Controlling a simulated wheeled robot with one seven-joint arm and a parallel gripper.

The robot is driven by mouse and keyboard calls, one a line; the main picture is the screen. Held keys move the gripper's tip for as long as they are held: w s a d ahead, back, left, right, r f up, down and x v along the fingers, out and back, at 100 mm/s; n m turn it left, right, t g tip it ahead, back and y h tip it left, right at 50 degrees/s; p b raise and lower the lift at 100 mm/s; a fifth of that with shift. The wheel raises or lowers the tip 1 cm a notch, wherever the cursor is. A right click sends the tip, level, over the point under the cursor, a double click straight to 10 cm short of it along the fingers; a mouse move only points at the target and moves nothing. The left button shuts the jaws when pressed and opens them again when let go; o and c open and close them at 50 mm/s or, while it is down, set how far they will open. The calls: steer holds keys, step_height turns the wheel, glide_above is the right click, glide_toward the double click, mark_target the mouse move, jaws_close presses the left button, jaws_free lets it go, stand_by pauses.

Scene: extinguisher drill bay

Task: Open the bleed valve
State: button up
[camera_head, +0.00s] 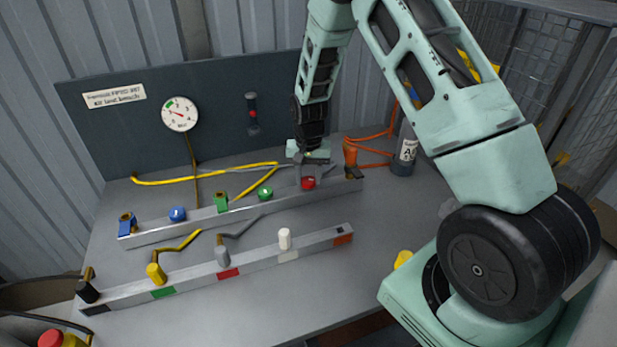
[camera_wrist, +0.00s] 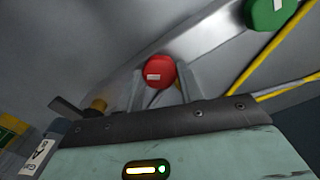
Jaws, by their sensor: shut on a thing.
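My gripper (camera_head: 309,176) reaches down to the right part of the rear rail on the bench. Its two fingers stand on either side of a red knob (camera_head: 308,183) and are shut on it. In the wrist view the red knob (camera_wrist: 159,72) sits between the fingertips of my gripper (camera_wrist: 161,80), with a small white mark on its face. The mark is too small to read. Which fitting is the bleed valve cannot be told from any label. A round dial gauge (camera_head: 180,114) with a red needle hangs on the back panel.
The rear rail (camera_head: 190,226) also carries a green knob (camera_head: 265,194), a blue knob (camera_head: 178,214) and levered fittings. A front rail (camera_head: 190,284) holds several coloured plugs. An orange fitting (camera_head: 350,152) and a dark cylinder (camera_head: 405,150) stand right of my gripper. Yellow hose runs behind.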

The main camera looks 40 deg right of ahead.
mark_target(308, 179)
steer(key=n, duration=0.3)
steer(key=shift+n, duration=2.1)
steer(key=o, duration=1)
step_height(308, 179, up, 18)
steer(key=b, duration=0.2)
steer(key=shift+f, duration=0.25)
